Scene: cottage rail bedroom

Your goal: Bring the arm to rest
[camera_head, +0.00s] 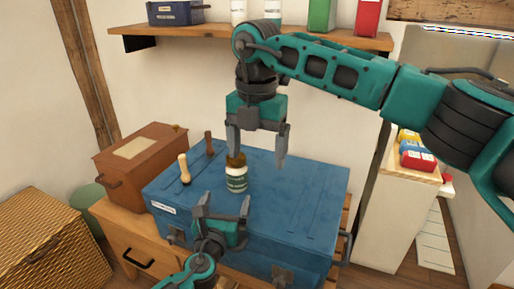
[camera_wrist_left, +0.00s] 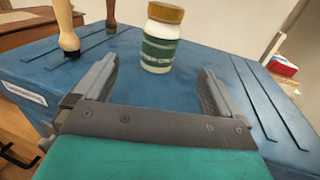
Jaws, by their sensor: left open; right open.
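My right gripper (camera_head: 257,145) hangs open and pointing down above the blue chest, with its fingers apart. A white jar with a green label and brown lid (camera_head: 237,177) stands upright on the chest below it; part of its lid is close to the right gripper's left finger in the picture. My left gripper (camera_head: 220,203) is open and empty in front of the jar. In the left wrist view the jar (camera_wrist_left: 160,42) stands beyond the gap between the open left fingers (camera_wrist_left: 155,85), apart from them.
The blue chest (camera_head: 310,190) sits on a wooden cabinet (camera_head: 150,247). A pale-handled tool (camera_head: 184,170) and a dark-handled one (camera_head: 209,144) stand on its left side. A brown box (camera_head: 140,170) is left of it. A shelf (camera_head: 205,34) with containers hangs above. Wicker basket (camera_head: 50,245) at lower left.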

